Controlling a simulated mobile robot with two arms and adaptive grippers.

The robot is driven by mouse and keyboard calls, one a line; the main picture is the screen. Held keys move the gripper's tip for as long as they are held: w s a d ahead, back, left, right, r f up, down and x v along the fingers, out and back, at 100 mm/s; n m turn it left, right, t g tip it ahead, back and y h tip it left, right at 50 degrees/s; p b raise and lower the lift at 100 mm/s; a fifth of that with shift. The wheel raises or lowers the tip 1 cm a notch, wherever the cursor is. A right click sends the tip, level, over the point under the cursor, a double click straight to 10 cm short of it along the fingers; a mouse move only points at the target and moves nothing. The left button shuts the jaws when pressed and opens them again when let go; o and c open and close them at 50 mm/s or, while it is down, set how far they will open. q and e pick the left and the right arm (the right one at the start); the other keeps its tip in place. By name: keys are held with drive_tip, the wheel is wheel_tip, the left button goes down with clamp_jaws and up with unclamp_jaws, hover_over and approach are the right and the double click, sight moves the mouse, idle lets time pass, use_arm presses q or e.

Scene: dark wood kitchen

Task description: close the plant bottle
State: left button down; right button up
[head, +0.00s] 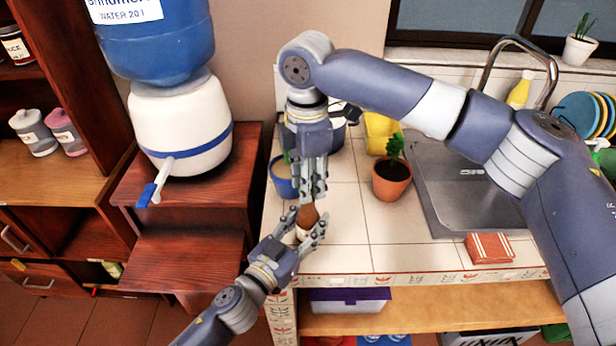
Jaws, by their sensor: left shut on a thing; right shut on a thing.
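A small bottle-like thing with a brown, rounded upper part (308,214) and a pale lower part (302,233) is at the left front of the tiled counter. My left gripper (305,228) comes from below and is shut around it, one finger on each side. My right gripper (314,200) points down from above, shut with its fingertips at the top of the brown part. The fingers hide much of the thing, so I cannot tell whether the brown part is a separate lid or whether it sits flush.
A potted plant (391,180) stands to the right, and a blue pot (284,187) stands close behind the grippers on the left. A sink (466,185) and a red-brown block (489,247) lie further right. The counter front between is clear.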

drive_tip(key=shift+f, duration=0.65)
drive_tip(key=shift+f, duration=0.55)
